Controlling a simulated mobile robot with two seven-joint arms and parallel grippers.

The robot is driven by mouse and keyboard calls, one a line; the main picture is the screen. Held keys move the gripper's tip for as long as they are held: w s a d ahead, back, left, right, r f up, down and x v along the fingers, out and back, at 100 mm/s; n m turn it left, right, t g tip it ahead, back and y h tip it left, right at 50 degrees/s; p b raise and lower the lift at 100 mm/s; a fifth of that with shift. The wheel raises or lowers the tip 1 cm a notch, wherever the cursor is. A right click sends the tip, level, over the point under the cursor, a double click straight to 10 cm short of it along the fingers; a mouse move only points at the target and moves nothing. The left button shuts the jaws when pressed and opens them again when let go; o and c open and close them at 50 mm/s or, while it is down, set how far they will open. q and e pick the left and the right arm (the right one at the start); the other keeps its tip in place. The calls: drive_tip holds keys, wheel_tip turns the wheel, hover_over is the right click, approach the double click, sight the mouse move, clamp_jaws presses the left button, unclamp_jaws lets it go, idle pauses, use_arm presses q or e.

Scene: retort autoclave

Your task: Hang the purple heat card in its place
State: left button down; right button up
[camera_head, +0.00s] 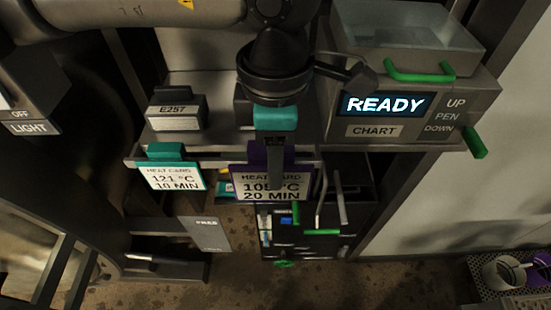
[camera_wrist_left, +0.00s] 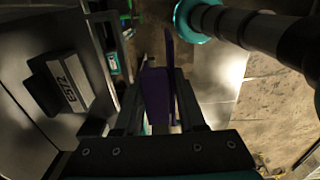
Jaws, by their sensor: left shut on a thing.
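The purple heat card (camera_head: 242,184), printed 105 °C and 20 MIN, is upright in front of the shelf edge. My left gripper (camera_head: 275,180) reaches down over it from above and is shut on its purple top part. In the left wrist view, the purple card (camera_wrist_left: 156,92) sits edge-on between the two fingers of the left gripper (camera_wrist_left: 160,108). The fingers partly cover the print. I cannot tell whether the card touches the rail (camera_head: 222,158) behind it. My right gripper is not in view.
A teal heat card (camera_head: 173,176), 121 °C and 10 MIN, hangs to the left. A chart unit with a READY display (camera_head: 385,105) and green handles stands to the right. A dark rack (camera_head: 305,243) is below.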

use_arm(q)
drive_tip(key=shift+w+f, duration=0.55)
drive_tip(key=shift+w, duration=0.45)
drive_tip(key=shift+w+f, duration=0.6)
drive_tip(key=shift+w, duration=0.4)
drive_tip(key=shift+w+f, duration=0.55)
drive_tip(key=shift+w, duration=0.45)
drive_tip(key=shift+f+b, duration=0.5)
drive_tip(key=shift+b, duration=0.15)
drive_tip(key=shift+b, duration=0.85)
drive_tip(key=shift+f+b, duration=1.6)
drive_tip(key=shift+b, duration=0.25)
drive_tip(key=shift+c, duration=2.1)
unclamp_jaws()
drive_tip(key=shift+r, duration=0.1)
wheel_tip(320, 180, up, 15)
drive_tip(key=shift+r, duration=0.1)
